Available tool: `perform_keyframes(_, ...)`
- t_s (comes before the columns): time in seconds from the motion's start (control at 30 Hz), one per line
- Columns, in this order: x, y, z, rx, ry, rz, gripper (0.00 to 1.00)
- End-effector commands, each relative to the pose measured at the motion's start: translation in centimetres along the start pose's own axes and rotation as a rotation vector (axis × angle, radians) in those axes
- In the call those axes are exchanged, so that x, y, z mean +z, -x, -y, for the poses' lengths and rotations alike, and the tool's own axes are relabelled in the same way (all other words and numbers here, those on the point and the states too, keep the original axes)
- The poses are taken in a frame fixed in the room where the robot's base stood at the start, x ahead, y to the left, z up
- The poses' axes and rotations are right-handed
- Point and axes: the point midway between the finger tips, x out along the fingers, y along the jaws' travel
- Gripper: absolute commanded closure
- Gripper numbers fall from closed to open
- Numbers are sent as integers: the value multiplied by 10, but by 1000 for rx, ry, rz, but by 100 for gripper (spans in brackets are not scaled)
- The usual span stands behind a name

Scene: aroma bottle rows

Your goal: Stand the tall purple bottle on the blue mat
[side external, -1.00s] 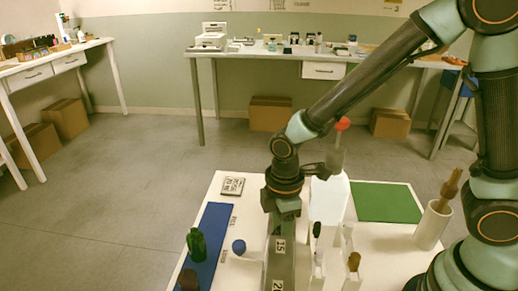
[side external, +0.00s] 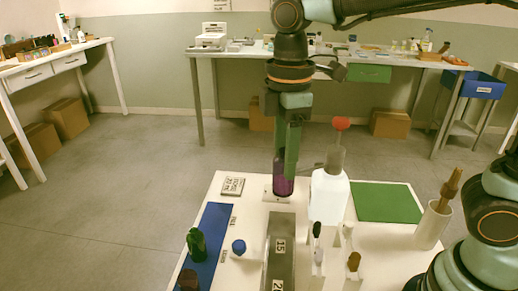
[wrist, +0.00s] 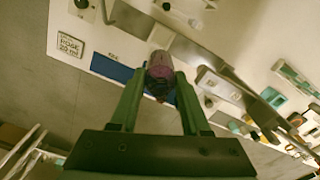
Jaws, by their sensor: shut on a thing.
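My gripper (side external: 287,172) points down at the far edge of the white table and is shut on the tall purple bottle (side external: 284,187). The bottle hangs upright below the fingers, which hide much of it. In the wrist view, the purple bottle (wrist: 160,68) sits between the two green fingers. I cannot tell whether its base touches the white block under it. The blue mat (side external: 213,222) lies to the left of the gripper, along the table's left side. A green bottle (side external: 196,244) and a dark brown bottle (side external: 188,280) stand on its near part; its far part is bare.
A blue-capped item (side external: 239,247) stands between the mat and a grey numbered rail (side external: 280,240). A white bottle (side external: 329,195) with a red-topped dropper stands right of the gripper. A labelled card (side external: 232,186) lies beyond the mat. A green mat (side external: 388,202) lies at the right.

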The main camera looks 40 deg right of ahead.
Motion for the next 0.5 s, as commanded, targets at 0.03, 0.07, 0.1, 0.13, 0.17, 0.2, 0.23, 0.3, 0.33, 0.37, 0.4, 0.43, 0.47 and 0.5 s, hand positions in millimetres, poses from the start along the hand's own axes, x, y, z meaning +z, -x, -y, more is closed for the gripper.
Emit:
perform_keyframes(0.03,-3,3,-3,0,0,0,100)
perform_keyframes(0.07,-5,5,-5,0,0,0,100)
perform_keyframes(0.1,-9,7,-9,0,0,0,100)
perform_keyframes(0.13,-12,8,-12,-1,0,1,100)
perform_keyframes(0.17,-16,10,-16,-1,0,1,100)
perform_keyframes(0.2,-23,12,-22,-1,0,1,100)
perform_keyframes(0.23,-28,13,-27,-1,0,1,100)
perform_keyframes(0.3,-40,15,-40,-1,1,1,100)
perform_keyframes(0.33,-46,16,-45,-1,1,1,100)
perform_keyframes(0.37,-51,16,-50,-2,1,2,100)
perform_keyframes(0.4,-58,17,-57,-2,1,2,100)
perform_keyframes(0.43,-63,17,-63,-2,1,2,100)
perform_keyframes(0.47,-68,16,-68,-2,1,2,100)
perform_keyframes(0.5,-74,16,-74,-2,1,3,100)
